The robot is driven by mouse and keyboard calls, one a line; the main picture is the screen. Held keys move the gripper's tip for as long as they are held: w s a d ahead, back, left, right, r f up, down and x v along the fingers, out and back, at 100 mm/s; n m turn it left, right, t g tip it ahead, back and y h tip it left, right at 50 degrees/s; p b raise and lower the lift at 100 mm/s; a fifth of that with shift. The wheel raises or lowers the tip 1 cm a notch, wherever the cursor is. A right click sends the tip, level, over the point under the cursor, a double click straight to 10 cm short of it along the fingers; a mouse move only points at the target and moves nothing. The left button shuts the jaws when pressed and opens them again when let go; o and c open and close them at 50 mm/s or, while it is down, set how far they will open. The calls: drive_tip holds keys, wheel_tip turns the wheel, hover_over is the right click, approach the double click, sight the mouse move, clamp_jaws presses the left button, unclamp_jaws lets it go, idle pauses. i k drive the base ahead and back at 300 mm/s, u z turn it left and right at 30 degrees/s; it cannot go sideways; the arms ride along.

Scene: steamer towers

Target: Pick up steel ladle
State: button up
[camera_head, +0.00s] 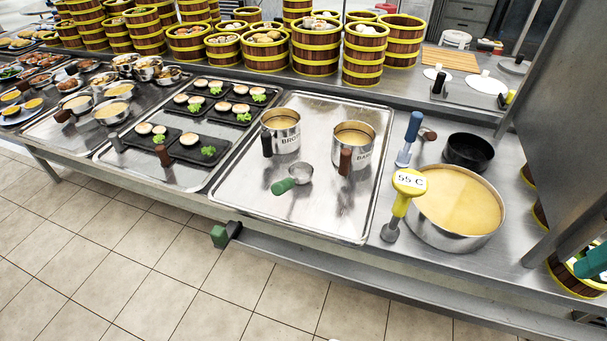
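A small round steel cup with a short green handle (299,173) lies on the steel tray (235,190) in the middle of the counter. It looks like the steel ladle. Its handle points to the lower left and its bowl is on the right. It lies apart from the two pots behind it, a steel pot with a black handle (285,140) and a steel pot with a brown handle (350,158). My gripper is not recognisable in this view.
A large steel pot of yellowish liquid (455,238), a yellow thermometer (404,205) and a black bowl (468,152) stand right of the tray. Bamboo steamers (316,50) line the back. A grey panel (565,100) blocks the right. Tiled floor lies in front.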

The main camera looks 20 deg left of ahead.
sight(301, 173)
drive_tip(key=z, duration=2.2)
drive_tip(key=k, duration=1.7)
drive_tip(key=u, duration=2.15)
